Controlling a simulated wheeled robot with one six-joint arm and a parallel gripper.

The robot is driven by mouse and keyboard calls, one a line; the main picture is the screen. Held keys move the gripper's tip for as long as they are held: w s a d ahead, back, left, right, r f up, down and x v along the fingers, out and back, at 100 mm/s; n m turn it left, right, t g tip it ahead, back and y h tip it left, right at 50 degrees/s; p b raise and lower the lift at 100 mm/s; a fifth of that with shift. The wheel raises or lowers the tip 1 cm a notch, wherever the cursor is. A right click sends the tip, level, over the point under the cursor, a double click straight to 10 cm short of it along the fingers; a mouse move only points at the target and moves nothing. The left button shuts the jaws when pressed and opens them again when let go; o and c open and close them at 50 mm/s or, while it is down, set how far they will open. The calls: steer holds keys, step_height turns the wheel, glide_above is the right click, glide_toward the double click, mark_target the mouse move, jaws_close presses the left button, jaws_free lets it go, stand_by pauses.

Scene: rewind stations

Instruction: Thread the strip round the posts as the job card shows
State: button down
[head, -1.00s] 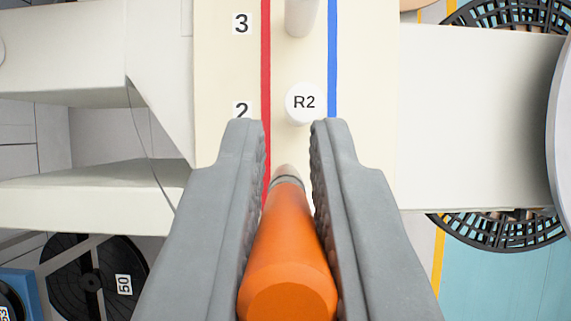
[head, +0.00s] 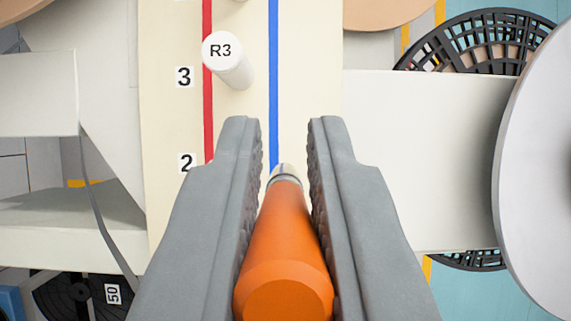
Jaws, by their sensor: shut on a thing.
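My gripper (head: 282,130) is shut on an orange tapered tool (head: 283,245) with a metal tip (head: 284,174). The tip points up the picture over the cream board (head: 170,120), beside the blue line (head: 273,80). The white post R3 (head: 222,52) stands ahead and left of the jaws, at the red line (head: 208,110) near label 3. Post R2 is not visible. A thin dark grey strip (head: 98,215) hangs slack at the left and passes out of sight near the left jaw. No job card shows.
A large pale disc (head: 530,170) stands at the right edge. A white block (head: 425,150) lies between it and the board. Black slotted reels (head: 485,40) show behind. A black reel labelled 50 (head: 75,298) is at lower left. White structures flank the board's left.

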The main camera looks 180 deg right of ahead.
steer(key=w+a, duration=0.9)
steer(key=w, duration=0.2)
steer(key=shift+w+d, duration=0.7)
steer(key=shift+d, duration=5.15)
steer(key=s+d+r, duration=0.1)
steer(key=s+d, duration=0.4)
steer(key=d, duration=0.9)
steer(key=s+d+r, duration=0.1)
steer(key=s+d, duration=0.5)
steer(key=d, duration=0.8)
steer(key=s+d+r, duration=0.1)
steer(key=s+d, duration=0.4)
steer(key=d, duration=0.9)
steer(key=shift+s+d, duration=0.15)
steer(key=shift+s, duration=0.05)
